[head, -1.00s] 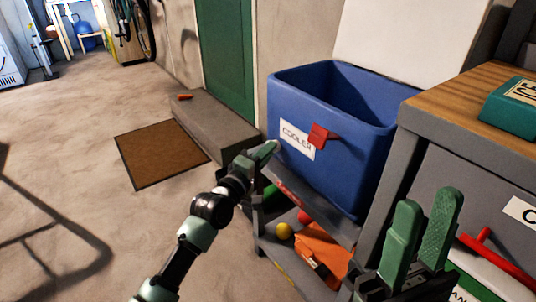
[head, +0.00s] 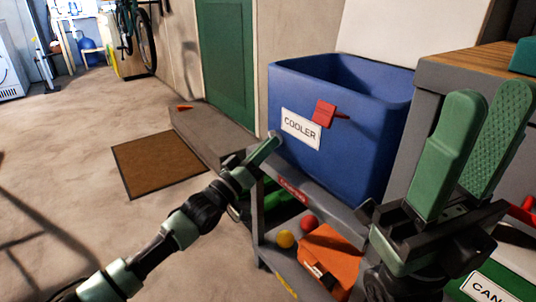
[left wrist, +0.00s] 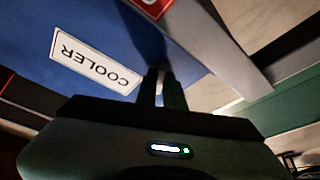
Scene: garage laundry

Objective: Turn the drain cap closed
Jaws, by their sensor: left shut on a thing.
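The blue cooler (head: 340,150) stands on a grey shelf cart, with a white COOLER label on its front. A red piece on a dark red stem (head: 325,113) sticks out from that front, above the label's right end; I cannot tell for sure that it is the drain cap. My left gripper (head: 268,146) is at the cooler's lower left edge, apart from the red piece.
The shelf below the cooler holds a yellow ball (head: 285,239), a red ball (head: 308,223) and an orange box (head: 330,258). A wood-topped grey cabinet (head: 480,64) stands at the right. A brown mat (head: 158,165) lies on open floor at the left.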

